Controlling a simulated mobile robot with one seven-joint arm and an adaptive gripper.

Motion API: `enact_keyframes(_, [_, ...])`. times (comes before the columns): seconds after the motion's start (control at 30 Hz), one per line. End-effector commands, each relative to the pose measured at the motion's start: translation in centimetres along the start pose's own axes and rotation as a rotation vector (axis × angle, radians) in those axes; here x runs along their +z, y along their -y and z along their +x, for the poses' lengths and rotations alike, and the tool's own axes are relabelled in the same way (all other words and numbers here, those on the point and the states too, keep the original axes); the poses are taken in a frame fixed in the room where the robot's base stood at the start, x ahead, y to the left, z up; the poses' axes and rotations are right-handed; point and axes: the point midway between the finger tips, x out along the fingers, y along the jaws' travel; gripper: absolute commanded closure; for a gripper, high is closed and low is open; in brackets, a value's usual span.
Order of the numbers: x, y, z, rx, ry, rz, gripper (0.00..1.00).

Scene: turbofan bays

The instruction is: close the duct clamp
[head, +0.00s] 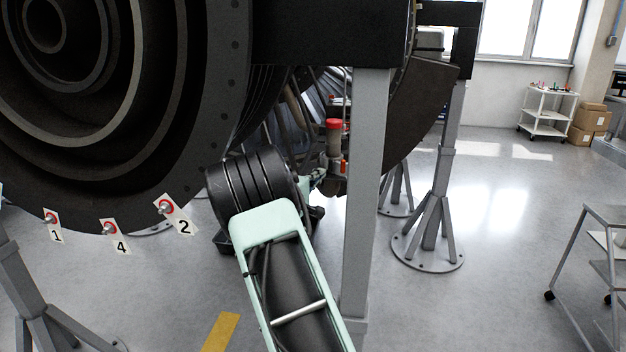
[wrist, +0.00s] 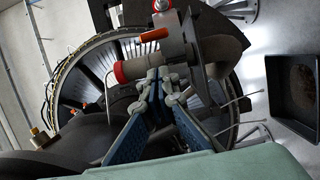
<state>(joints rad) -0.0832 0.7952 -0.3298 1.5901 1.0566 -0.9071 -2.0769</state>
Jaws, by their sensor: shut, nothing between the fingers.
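My gripper (wrist: 159,78) is shut and empty in the wrist view, its fingertips close together just below a grey duct (wrist: 174,50). I cannot tell whether the tips touch it. The duct has a red-ringed end (wrist: 120,72) on the left and a red part at the top. An orange lever-like piece (wrist: 154,35), perhaps the clamp's handle, sticks out to the left above my fingertips. Its latch state is unclear. In the head view the duct's red top (head: 333,125) and an orange piece (head: 344,167) show beyond my arm; my gripper (head: 318,181) is partly hidden.
The large dark engine casing (head: 225,75) fills the left, with numbered tags (head: 121,243) along its lower edge. A grey stand post (head: 366,190) rises just right of my arm. A dark tray (wrist: 293,95) lies at right in the wrist view.

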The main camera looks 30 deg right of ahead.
Motion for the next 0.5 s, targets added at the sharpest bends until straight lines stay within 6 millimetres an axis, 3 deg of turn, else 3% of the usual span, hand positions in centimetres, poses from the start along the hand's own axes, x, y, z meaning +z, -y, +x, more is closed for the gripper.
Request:
enact_keyframes(0.13, [0.1,-0.1,2.8,0.0,0.001,0.001,1.0])
enact_keyframes(0.2, [1.1,-0.1,3.6,-0.001,0.003,-0.001,1.0])
enact_keyframes(0.5, [2.8,0.0,5.3,0.0,0.0,0.001,1.0])
